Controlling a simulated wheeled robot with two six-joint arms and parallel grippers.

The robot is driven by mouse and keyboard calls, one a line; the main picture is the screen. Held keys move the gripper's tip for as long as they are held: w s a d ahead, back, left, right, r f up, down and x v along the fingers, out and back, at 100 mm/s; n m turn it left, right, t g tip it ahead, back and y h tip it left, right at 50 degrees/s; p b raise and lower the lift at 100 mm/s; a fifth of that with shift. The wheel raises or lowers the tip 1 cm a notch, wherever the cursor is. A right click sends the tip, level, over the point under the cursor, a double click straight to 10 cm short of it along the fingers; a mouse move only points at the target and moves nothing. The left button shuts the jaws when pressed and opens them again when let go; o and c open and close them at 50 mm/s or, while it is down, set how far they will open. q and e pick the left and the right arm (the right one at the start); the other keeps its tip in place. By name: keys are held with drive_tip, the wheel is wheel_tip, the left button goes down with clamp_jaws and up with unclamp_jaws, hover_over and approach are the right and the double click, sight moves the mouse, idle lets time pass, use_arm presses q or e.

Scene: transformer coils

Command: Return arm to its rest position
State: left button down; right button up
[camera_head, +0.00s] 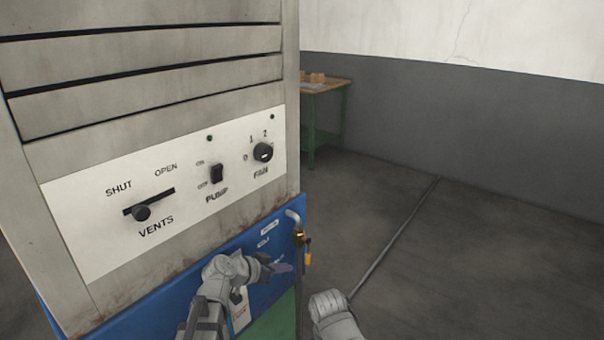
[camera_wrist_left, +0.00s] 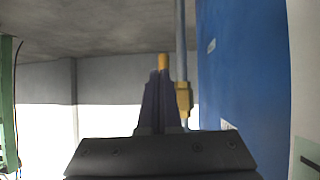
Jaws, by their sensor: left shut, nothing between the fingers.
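My left arm comes in low in the head view, in front of the blue lower panel (camera_head: 170,300). Its gripper (camera_head: 283,268) is near the panel's right end, a little left of and below the brass valve (camera_head: 299,238) with the orange handle (camera_head: 308,258). In the left wrist view the dark fingers (camera_wrist_left: 160,80) are together with nothing between them. The brass valve (camera_wrist_left: 184,98) appears beside them, and an orange tip (camera_wrist_left: 163,62) shows just past the fingertips. I cannot tell whether they touch. Part of my right arm shows at the bottom; its gripper is out of view.
The grey cabinet carries a white control panel (camera_head: 100,220) with a vents slider (camera_head: 141,213) at the SHUT end, a pump switch (camera_head: 216,174) and a fan knob (camera_head: 263,152). A green-legged bench (camera_head: 310,125) stands behind. Open floor (camera_head: 480,250) lies right, crossed by a thin strip.

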use_arm(q)
drive_tip(key=s+r+n+g+y+p, duration=0.2)
drive_tip(key=s+r+g+y+p, duration=0.2)
drive_tip(key=s+r+p, duration=0.3)
drive_tip(key=s+d+r+n+g+y+p, duration=0.1)
drive_tip(key=s+r+g+y+p, duration=0.3)
drive_tip(key=s+p, duration=1.1)
wheel_tip(320, 180, up, 4)
drive_tip(key=shift+s+d+f+n+g+y+p, duration=0.2)
drive_tip(key=shift+s+n+g+y+p, duration=0.25)
drive_tip(key=shift+y+p, duration=0.35)
drive_tip(key=shift+w, duration=0.15)
idle(4.6)
